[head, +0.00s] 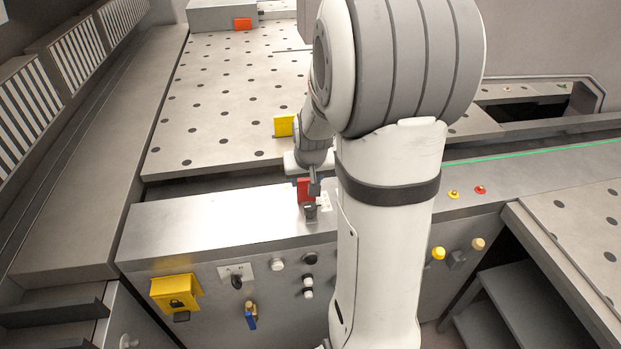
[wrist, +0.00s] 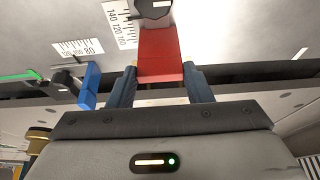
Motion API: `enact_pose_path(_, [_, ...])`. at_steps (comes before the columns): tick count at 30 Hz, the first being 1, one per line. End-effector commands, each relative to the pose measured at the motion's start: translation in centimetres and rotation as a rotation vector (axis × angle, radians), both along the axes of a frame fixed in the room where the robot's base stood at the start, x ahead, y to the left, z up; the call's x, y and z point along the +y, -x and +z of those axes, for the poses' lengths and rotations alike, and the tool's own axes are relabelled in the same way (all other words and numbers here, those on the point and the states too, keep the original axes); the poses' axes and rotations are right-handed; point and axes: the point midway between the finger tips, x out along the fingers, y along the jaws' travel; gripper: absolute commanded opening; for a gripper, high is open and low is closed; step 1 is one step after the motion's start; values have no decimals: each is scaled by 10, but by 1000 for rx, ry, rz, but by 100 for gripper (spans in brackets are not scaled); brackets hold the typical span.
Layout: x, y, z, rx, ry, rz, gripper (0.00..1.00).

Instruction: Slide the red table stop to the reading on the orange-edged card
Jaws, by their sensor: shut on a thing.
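The red table stop (head: 304,190) stands on the metal front ledge in the head view, partly hidden by my gripper (head: 313,184). In the wrist view the red stop (wrist: 160,55) lies between the two dark fingers of my gripper (wrist: 160,78), which is shut on it. A black knob (wrist: 152,8) sits at the stop's far end. A white scale (wrist: 121,24) runs beside the stop, with 140, 120 and 100 printed on it; I cannot tell the exact reading. I cannot make out the orange-edged card in either view.
A blue stop (wrist: 90,84) with its own scale (wrist: 78,48) stands to the left in the wrist view. The ledge (head: 215,220) left of the stop is clear.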

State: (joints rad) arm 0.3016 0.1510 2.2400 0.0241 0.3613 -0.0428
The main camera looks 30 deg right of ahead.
Motion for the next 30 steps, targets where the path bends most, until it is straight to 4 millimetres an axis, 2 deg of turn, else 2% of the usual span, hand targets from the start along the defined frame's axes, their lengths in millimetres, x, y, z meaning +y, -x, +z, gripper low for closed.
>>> enact_pose_path(3, [-4,-12,-1,-5,2,0,4])
enact_pose_path(10, [-4,-12,1,-3,2,0,4])
enact_pose_path(11, [-4,-12,1,-3,2,0,46])
enact_pose_path(18, [-4,-12,1,-3,1,0,66])
enact_pose_path(26, [-3,-12,1,-4,1,0,67])
enact_pose_path(30, [-3,-9,11,-7,2,0,67])
